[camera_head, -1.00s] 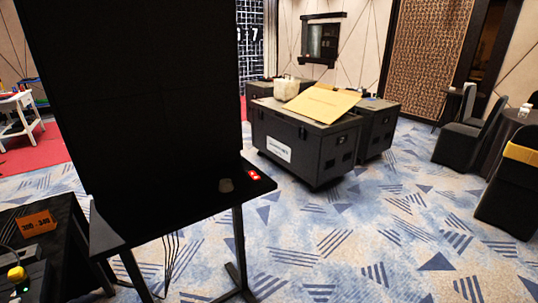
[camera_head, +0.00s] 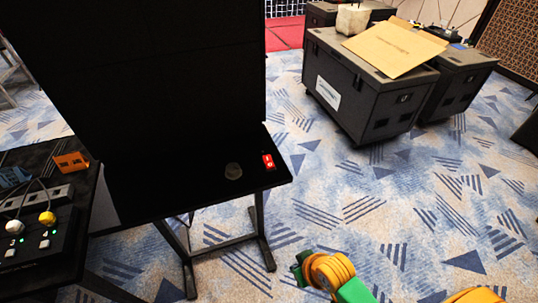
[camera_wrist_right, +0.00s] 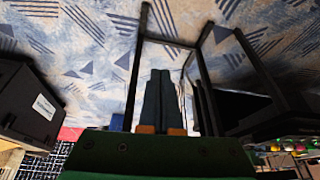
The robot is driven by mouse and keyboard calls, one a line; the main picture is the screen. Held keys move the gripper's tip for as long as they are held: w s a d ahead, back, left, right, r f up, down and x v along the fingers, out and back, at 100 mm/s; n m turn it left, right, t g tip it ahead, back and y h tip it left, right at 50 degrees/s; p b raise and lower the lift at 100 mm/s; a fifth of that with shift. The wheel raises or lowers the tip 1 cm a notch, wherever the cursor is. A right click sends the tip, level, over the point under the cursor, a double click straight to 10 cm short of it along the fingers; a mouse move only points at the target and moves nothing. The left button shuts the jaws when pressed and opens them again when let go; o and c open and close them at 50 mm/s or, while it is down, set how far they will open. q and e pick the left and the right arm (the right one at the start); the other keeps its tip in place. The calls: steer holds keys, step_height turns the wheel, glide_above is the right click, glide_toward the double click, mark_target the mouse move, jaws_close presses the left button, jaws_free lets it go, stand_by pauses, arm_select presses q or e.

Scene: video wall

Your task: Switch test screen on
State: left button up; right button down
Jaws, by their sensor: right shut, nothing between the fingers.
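The large test screen (camera_head: 150,80) stands black and dark in the head view, on a black table-like stand. A small red switch (camera_head: 268,161) with white marks sits at the right end of its shelf (camera_head: 190,195). Orange and green parts of my right arm show at the bottom of the head view, below and apart from the switch. My left gripper is out of view.
A black table at the left holds a control box (camera_head: 40,238) with yellow and white knobs and an orange card (camera_head: 71,162). Black flight cases (camera_head: 360,95) with cardboard on top stand at the back right. Patterned carpet (camera_head: 400,200) is open right of the stand.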

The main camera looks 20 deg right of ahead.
mark_target(271, 162)
steer(key=w+a+r+t+y+p, duration=0.2)
steer(key=w+a+r+t+y, duration=0.15)
steer(key=w+r, duration=1.1)
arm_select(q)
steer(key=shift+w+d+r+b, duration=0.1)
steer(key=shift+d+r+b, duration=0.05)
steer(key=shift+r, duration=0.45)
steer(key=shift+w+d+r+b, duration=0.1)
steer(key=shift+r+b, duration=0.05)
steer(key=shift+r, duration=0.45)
arm_select(e)
steer(key=w+d+r+m+t+y, duration=0.1)
steer(key=w+d+r+m+t, duration=0.1)
steer(key=w+d+r, duration=0.3)
steer(key=w+r, duration=0.3)
steer(key=r, duration=0.2)
steer(key=shift+w+r+m+t, duration=0.3)
steer(key=shift+m+t, duration=0.05)
steer(key=shift+m, duration=0.05)
